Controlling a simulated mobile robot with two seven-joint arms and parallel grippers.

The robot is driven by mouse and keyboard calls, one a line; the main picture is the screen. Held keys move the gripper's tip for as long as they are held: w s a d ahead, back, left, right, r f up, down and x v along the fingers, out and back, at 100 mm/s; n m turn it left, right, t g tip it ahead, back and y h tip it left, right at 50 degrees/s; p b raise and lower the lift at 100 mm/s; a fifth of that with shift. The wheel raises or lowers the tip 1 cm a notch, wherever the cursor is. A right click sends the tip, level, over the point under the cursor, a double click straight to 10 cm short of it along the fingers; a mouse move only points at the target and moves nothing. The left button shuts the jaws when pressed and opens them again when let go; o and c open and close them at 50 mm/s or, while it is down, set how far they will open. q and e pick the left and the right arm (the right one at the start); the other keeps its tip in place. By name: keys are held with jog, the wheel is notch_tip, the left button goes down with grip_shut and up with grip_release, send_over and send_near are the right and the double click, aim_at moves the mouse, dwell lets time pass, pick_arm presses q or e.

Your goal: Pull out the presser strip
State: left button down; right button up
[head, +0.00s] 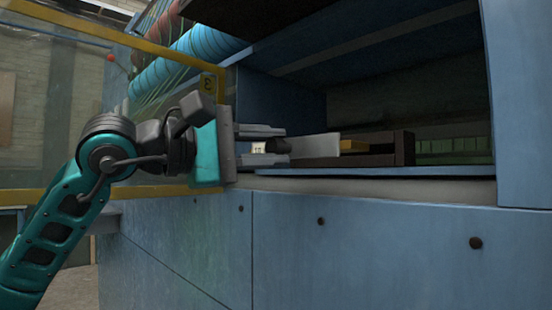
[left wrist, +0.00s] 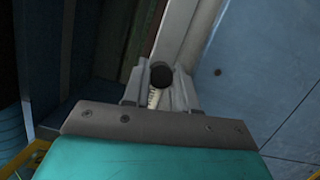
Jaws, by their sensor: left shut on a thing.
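The presser strip (head: 316,146) appears as a pale grey bar lying level in the opening of the blue machine, with a dark round knob (head: 278,146) at its near end. My left gripper (head: 270,146) reaches in from the left, its two fingers above and below the knob, shut on it. In the left wrist view the black knob (left wrist: 161,75) sits between the fingers, and a pale bar (left wrist: 187,35) runs away behind it. My right gripper is in neither view.
A blue ledge (head: 380,171) runs just below. A yellow-framed clear panel (head: 60,110) stands at left, near my arm.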

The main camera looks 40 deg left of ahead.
pick_arm(q)
jog(key=shift+s+a+b, duration=0.15)
jog(key=shift+s+b, duration=1)
jog(key=shift+s, duration=0.75)
